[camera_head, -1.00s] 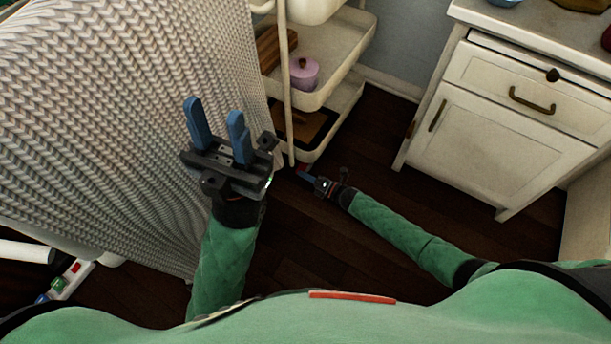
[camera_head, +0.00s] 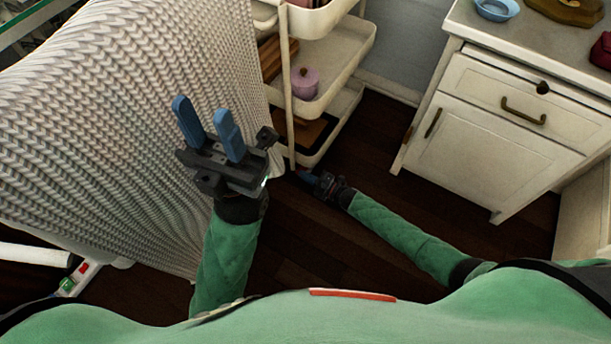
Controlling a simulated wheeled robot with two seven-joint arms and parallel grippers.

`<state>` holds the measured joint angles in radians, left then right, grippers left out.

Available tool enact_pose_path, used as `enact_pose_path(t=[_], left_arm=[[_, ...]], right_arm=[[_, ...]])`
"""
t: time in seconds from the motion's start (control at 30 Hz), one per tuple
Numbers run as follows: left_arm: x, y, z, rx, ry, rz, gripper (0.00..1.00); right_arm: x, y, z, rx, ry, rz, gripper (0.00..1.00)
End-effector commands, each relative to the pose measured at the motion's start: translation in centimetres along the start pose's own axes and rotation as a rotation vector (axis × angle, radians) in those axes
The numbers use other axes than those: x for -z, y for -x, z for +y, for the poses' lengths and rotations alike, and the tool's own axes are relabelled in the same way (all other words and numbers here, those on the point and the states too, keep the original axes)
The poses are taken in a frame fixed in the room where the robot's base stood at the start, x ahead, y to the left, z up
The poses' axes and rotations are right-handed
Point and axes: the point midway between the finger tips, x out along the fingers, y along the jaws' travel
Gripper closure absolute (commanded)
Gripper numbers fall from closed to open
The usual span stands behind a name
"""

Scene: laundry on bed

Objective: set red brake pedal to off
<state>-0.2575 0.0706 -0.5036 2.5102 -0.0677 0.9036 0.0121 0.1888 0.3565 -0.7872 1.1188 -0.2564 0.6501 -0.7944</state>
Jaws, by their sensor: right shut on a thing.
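My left gripper (camera_head: 200,109) is open and empty, its two blue fingers apart, raised in front of the knitted blanket on the bed. My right gripper (camera_head: 305,177) is low near the floor, at the bed's lower edge beside the cart. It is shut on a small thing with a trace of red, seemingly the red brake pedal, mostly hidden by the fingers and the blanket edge. Its position cannot be read. A white pedal bar with a red part (camera_head: 83,268) and a green part (camera_head: 66,285) shows under the bed at the lower left.
The grey knitted blanket (camera_head: 110,120) hangs over the bed. A white tiered cart (camera_head: 345,75) with a pink pot (camera_head: 305,85) stands close behind my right gripper. A white cabinet (camera_head: 490,140) stands at the right. Dark wooden floor (camera_head: 400,175) is clear between cart and cabinet.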

Motion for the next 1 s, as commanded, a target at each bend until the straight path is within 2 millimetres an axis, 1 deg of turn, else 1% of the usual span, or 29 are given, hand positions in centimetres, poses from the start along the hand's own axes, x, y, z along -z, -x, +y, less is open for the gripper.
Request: enact_pose_path(t=[0.2, 0.6, 0.73, 1.0], left_arm=[[0.05, -0.4, -0.06, 0.005, 0.001, 0.005, 0.64], [0.06, -0.42, -0.07, 0.007, 0.001, 0.006, 0.64], [0.06, -0.42, -0.08, 0.007, 0.001, 0.006, 0.64], [0.06, -0.43, -0.08, 0.007, 0.001, 0.006, 0.64]], right_arm=[[-0.07, 0.05, 0.24, 0.001, -0.048, -0.001, 1.0], [-0.11, 0.07, 0.23, 0.001, -0.055, -0.001, 1.0], [-0.1, 0.06, 0.23, 0.001, -0.055, -0.001, 0.73], [-0.05, 0.04, 0.26, 0.0, -0.054, -0.001, 0.73]])
